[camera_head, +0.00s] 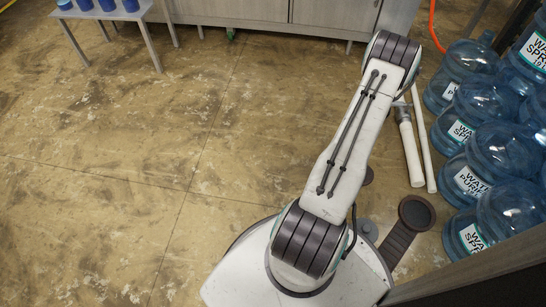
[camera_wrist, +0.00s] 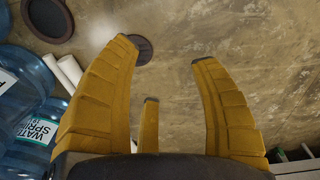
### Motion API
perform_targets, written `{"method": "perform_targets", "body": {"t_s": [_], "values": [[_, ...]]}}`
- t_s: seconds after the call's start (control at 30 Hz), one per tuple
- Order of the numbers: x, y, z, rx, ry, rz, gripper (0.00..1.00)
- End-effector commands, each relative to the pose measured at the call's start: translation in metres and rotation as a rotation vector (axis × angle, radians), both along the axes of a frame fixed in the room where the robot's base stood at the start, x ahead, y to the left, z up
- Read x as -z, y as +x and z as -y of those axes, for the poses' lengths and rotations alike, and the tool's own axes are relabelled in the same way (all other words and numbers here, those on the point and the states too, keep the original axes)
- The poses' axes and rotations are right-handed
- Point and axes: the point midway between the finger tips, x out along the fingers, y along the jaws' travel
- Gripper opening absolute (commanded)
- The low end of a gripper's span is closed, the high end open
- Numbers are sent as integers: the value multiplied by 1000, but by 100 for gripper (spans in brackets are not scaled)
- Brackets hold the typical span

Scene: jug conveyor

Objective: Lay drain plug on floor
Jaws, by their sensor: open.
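A small dark round disc, which looks like the drain plug, lies flat on the floor in the wrist view (camera_wrist: 141,47). In the head view its edge shows beside my arm (camera_head: 368,176), which hides the rest. My gripper (camera_wrist: 163,55) is open, its yellow fingers spread with nothing between them. In the wrist view the disc appears just beyond the left fingertip; I cannot tell how high the gripper is above the floor. In the head view the gripper is hidden behind my arm.
A larger dark rimmed disc (camera_head: 417,213) is near my base. White pipes (camera_head: 410,150) lie beside several blue water jugs (camera_head: 481,105) on the right. Grey cabinets (camera_head: 330,14) and a table with blue cups (camera_head: 108,12) stand at the back. Floor (camera_head: 120,170) to the left is clear.

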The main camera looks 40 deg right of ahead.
Motion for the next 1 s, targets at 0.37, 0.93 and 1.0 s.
{"method": "perform_targets", "body": {"t_s": [0.37, 0.93, 1.0], "values": [[-182, 130, -135, -270, -39, 42, 57], [-325, 78, -378, -638, -46, 127, 57], [-330, 63, -393, -672, -43, 136, 57]]}}
